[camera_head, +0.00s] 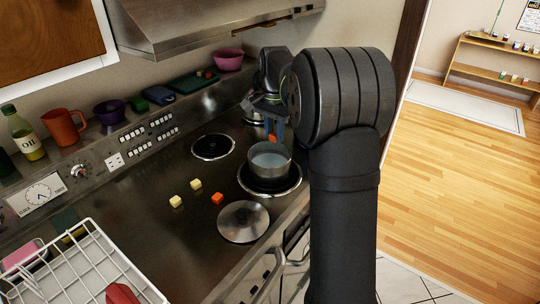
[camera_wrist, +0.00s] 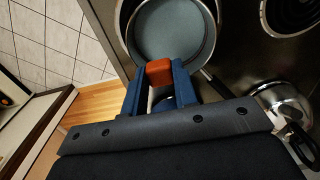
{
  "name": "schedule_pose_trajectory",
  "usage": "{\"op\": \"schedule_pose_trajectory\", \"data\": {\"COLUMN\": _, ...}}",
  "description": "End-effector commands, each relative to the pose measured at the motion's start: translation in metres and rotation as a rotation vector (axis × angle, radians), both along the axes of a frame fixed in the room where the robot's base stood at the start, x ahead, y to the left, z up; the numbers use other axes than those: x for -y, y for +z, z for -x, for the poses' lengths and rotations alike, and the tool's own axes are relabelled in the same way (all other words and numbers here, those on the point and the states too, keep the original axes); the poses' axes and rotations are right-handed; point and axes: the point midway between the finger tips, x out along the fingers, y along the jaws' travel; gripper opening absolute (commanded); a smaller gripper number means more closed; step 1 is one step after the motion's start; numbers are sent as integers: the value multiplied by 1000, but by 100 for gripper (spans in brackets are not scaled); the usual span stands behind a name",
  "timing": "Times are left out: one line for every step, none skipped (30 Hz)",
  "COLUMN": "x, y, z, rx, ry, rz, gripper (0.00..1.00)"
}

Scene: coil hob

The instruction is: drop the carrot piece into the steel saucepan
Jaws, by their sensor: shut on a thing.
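My gripper (camera_head: 274,134) is shut on an orange carrot piece (camera_head: 273,139). In the wrist view the blue fingers (camera_wrist: 160,82) hold the carrot piece (camera_wrist: 159,71) between their tips. The steel saucepan (camera_head: 254,163) stands on the front coil burner, uncovered, with greyish water or a grey bottom showing inside. The carrot piece is held above the saucepan's far side in the head view. In the wrist view it overlaps the lower part of the saucepan (camera_wrist: 213,30). Its exact height over the rim is hard to tell. Part of the saucepan's handle is hidden.
A lid (camera_head: 243,221) lies on the hob, near another orange piece (camera_head: 217,198) and two pale cubes (camera_head: 195,184). A second steel pot (camera_wrist: 285,100) stands behind the saucepan. An empty burner (camera_head: 212,147) is to the left. A white wire rack (camera_head: 88,265) stands front left.

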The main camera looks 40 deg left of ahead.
Motion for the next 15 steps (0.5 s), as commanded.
{"op": "schedule_pose_trajectory", "data": {"x": 0, "y": -8, "z": 0, "rx": -2, "ry": 0, "rz": 2, "gripper": 5}}
{"op": "schedule_pose_trajectory", "data": {"x": 1, "y": -11, "z": 0, "rx": -3, "ry": 0, "rz": 3, "gripper": 5}}
{"op": "schedule_pose_trajectory", "data": {"x": 0, "y": -16, "z": 0, "rx": -2, "ry": 0, "rz": 2, "gripper": 5}}
{"op": "schedule_pose_trajectory", "data": {"x": 0, "y": -19, "z": 0, "rx": -1, "ry": 0, "rz": 1, "gripper": 5}}
{"op": "schedule_pose_trajectory", "data": {"x": 1, "y": -22, "z": 0, "rx": -2, "ry": 0, "rz": 2, "gripper": 5}}
{"op": "schedule_pose_trajectory", "data": {"x": 1, "y": -26, "z": 0, "rx": -2, "ry": 0, "rz": 2, "gripper": 5}}
{"op": "schedule_pose_trajectory", "data": {"x": 1, "y": -29, "z": 0, "rx": -1, "ry": 0, "rz": 1, "gripper": 5}}
{"op": "schedule_pose_trajectory", "data": {"x": 1, "y": -31, "z": 0, "rx": -1, "ry": 0, "rz": 1, "gripper": 5}}
{"op": "schedule_pose_trajectory", "data": {"x": 0, "y": -33, "z": 0, "rx": 0, "ry": 0, "rz": 0, "gripper": 5}}
{"op": "schedule_pose_trajectory", "data": {"x": 1, "y": -35, "z": 0, "rx": -1, "ry": 0, "rz": 0, "gripper": 5}}
{"op": "schedule_pose_trajectory", "data": {"x": 1, "y": -36, "z": 0, "rx": 0, "ry": 0, "rz": 0, "gripper": 5}}
{"op": "schedule_pose_trajectory", "data": {"x": 1, "y": -38, "z": 0, "rx": 0, "ry": 0, "rz": 0, "gripper": 5}}
{"op": "schedule_pose_trajectory", "data": {"x": 1, "y": -38, "z": 0, "rx": 0, "ry": 0, "rz": 0, "gripper": 5}}
{"op": "schedule_pose_trajectory", "data": {"x": 1, "y": -39, "z": 0, "rx": 0, "ry": 0, "rz": 0, "gripper": 5}}
{"op": "schedule_pose_trajectory", "data": {"x": 0, "y": -39, "z": 0, "rx": 0, "ry": 0, "rz": 0, "gripper": 5}}
